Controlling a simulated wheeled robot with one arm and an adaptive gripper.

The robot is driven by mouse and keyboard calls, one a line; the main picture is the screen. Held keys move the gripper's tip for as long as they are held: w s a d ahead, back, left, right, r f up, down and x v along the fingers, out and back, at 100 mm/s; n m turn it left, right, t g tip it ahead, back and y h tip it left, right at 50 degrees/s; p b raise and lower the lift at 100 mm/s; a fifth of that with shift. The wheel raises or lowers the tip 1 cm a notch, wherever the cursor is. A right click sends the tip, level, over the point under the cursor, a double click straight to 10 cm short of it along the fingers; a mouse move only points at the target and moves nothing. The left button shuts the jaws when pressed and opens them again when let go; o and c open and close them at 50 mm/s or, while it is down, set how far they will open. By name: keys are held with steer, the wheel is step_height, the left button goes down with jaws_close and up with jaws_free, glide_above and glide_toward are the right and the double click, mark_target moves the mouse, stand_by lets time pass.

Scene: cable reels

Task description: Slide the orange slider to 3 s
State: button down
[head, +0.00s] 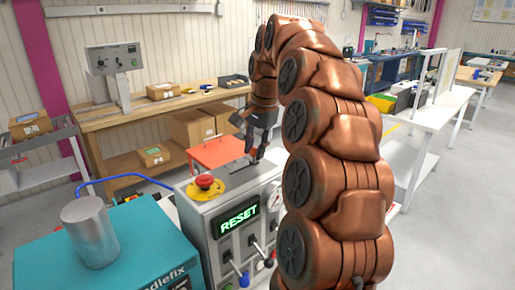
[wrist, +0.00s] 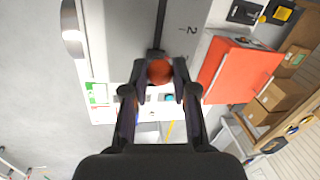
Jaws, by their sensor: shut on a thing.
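The orange slider knob (wrist: 160,71) sits between my gripper's fingertips in the wrist view, at the end of a dark slot (wrist: 161,25) in the grey panel top. A scale mark "2" (wrist: 193,30) shows beside the slot; no "3" mark can be made out. My gripper (wrist: 159,80) is shut on the orange slider.
A red emergency button (head: 204,182) on a yellow base stands left of my gripper on the box. A lit RESET display (head: 238,220) and several levers are on its front. A teal machine with a metal cylinder (head: 90,232) is at left. An orange-red cabinet (head: 214,151) stands behind.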

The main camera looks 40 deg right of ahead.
steer(key=c, duration=1.2)
jaws_free()
steer(key=shift+d, duration=0.25)
steer(key=o, duration=0.3)
steer(key=shift+a, duration=0.1)
